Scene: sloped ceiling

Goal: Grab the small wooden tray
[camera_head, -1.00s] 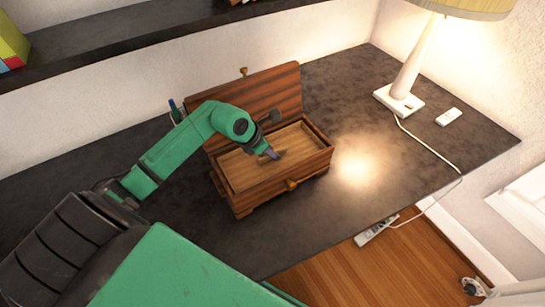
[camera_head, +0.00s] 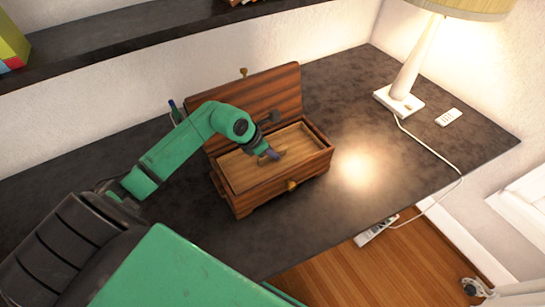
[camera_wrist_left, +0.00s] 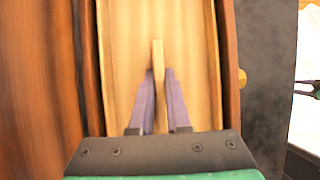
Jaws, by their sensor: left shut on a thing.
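The small wooden tray (camera_head: 243,178) is light brown and sits inside the open dark wooden box (camera_head: 250,201) on the desk. In the left wrist view the tray (camera_wrist_left: 126,60) has a thin upright wooden piece (camera_wrist_left: 158,62) along its middle. My left gripper (camera_head: 272,155) reaches down into the box from the left. In the left wrist view its purple fingers (camera_wrist_left: 159,100) are on both sides of this upright piece, shut on it. The fingers hide part of the tray.
The box lid (camera_head: 262,95) stands open at the back. A shelf (camera_head: 120,35) runs above.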

